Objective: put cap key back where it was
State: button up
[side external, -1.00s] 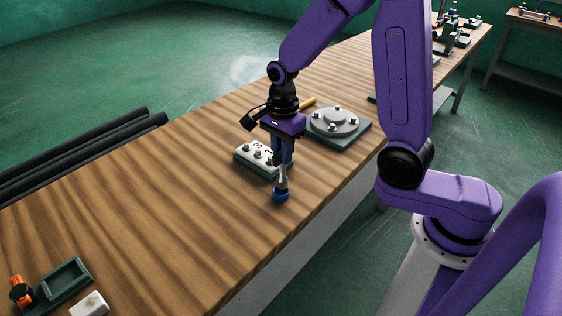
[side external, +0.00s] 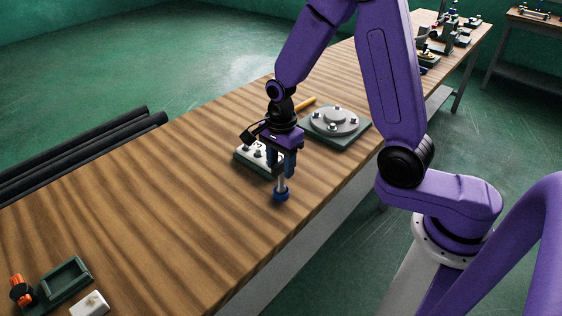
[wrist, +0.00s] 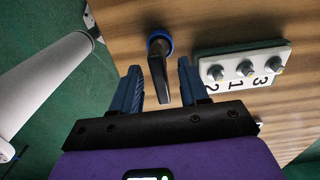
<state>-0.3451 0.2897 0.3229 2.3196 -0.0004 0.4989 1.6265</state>
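The cap key (side external: 281,187) has a grey shaft and a blue ring at its lower end. It stands roughly upright on the bare wood, in front of the numbered block. In the wrist view the cap key (wrist: 158,66) shows its dark shank between my fingers, with the blue ring beyond. My gripper (side external: 285,174) points down around the upper part of the key. In the wrist view my gripper (wrist: 160,88) has its two blue fingers spread, with a gap on each side of the shank.
A white block (side external: 246,155) numbered 1, 2, 3 with three knobs lies close beside my gripper; it also shows in the wrist view (wrist: 232,57). A round grey plate on a green base (side external: 355,134) stands behind right. A green tray (side external: 83,267) is front left. The table's middle left is clear.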

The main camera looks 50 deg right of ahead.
jog(key=shift+r, duration=0.15)
notch_tip(320, 180, up, 12)
jog(key=s+f+n, duration=0.1)
jog(key=s+n, duration=2.2)
jog(key=n, duration=0.7)
jog(key=shift+d+f+n, duration=0.3)
jog(key=shift+d+f, duration=0.05)
dwell(0.6)
